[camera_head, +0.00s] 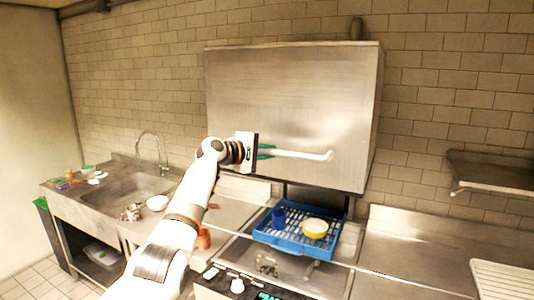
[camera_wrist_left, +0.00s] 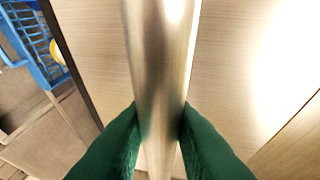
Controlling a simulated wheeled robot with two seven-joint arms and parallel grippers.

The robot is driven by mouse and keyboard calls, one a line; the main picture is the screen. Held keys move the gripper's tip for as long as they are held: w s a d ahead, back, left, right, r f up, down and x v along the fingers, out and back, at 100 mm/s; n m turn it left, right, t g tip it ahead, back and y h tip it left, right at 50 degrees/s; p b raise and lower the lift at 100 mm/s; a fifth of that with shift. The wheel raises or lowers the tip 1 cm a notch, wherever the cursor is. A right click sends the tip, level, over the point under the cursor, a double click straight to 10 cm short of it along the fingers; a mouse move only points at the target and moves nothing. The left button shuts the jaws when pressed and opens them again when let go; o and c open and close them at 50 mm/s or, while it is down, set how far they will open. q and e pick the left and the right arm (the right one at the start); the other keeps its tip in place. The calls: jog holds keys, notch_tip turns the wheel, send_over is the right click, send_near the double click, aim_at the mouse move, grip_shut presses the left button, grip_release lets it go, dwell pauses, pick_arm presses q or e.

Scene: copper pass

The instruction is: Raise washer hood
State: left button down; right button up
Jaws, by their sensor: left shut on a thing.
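The washer hood (camera_head: 290,95) is a large brushed-steel box, raised above the washer bed with an open gap beneath it. Its bar handle (camera_head: 305,154) crosses the front near the lower part. My left gripper (camera_head: 268,152) is shut on the handle near its left end. In the left wrist view, the green fingers (camera_wrist_left: 158,135) press on both sides of the steel handle (camera_wrist_left: 160,60), with the hood front (camera_wrist_left: 240,70) behind. My right gripper is not in view.
A sink (camera_head: 125,185) with a faucet is at left. A wall shelf (camera_head: 490,172) is at right above a mostly clear counter (camera_head: 410,240).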

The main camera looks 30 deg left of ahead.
pick_arm(q)
jog(key=c, duration=1.3)
grip_release()
jog(key=shift+s+a, duration=0.1)
jog(key=shift+s+a+f, duration=0.1)
jog(key=shift+s, duration=0.1)
jog(key=b+v, duration=0.5)
jog(key=v, duration=0.6)
jog(key=shift+s+r, duration=0.15)
jog(key=shift+r, duration=0.05)
jog(key=shift+f, duration=0.1)
